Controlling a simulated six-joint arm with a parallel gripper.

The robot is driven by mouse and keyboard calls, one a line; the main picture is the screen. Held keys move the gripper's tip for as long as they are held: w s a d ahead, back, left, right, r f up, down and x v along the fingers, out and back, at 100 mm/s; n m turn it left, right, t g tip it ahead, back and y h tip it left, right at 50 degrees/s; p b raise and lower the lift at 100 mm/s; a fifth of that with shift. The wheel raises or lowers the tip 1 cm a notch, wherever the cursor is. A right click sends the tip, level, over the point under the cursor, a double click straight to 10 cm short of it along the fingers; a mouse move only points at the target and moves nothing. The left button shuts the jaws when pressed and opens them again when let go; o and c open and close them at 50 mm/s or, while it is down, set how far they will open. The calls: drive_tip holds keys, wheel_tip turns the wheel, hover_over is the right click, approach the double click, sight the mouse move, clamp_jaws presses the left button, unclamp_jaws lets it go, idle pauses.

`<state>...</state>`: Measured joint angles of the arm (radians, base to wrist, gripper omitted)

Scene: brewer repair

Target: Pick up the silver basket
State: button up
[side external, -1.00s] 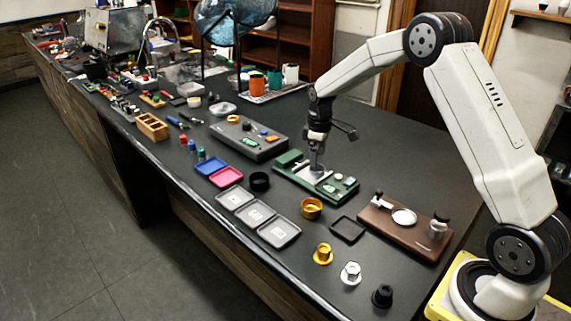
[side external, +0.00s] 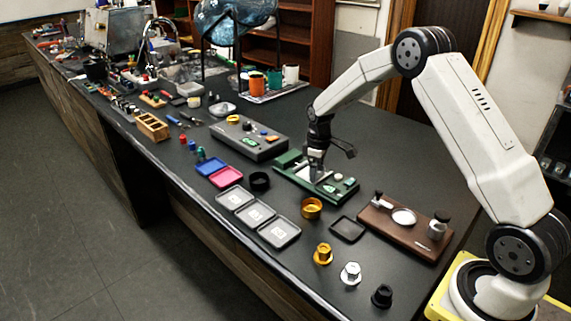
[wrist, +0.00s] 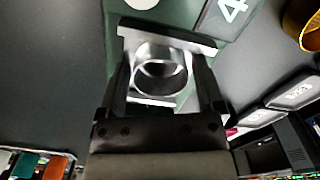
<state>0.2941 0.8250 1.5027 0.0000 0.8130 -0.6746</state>
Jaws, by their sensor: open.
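The silver basket (wrist: 162,80) is a shiny round metal cup, seen in the wrist view between my fingers. It sits at a silver plate on the green board (side external: 345,194); how it is seated there is not clear. My gripper (wrist: 162,66) is open, with one finger on each side of the basket. I cannot tell whether either finger touches it. In the side view my gripper (side external: 315,178) points down low over the left part of the green board and mostly hides the basket.
A grey box (side external: 262,149) stands left of the green board. A gold ring (side external: 311,208), a dark square tray (side external: 347,230) and a brown board (side external: 378,230) lie in front and right. Grey trays (side external: 279,232) line the counter edge. Counter behind the green board is clear.

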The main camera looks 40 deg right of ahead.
drive_tip(key=shift+c, duration=0.2)
drive_tip(key=c, duration=1.1)
drive_tip(key=shift+r, duration=0.15)
drive_tip(key=shift+r, duration=1.45)
drive_tip(key=s+a+r, duration=0.3)
drive_tip(key=s+r, duration=0.6)
drive_tip(key=s, duration=0.4)
drive_tip(key=shift+s+a+r, duration=0.2)
drive_tip(key=shift+s+r, duration=0.1)
drive_tip(key=shift+r, duration=0.1)
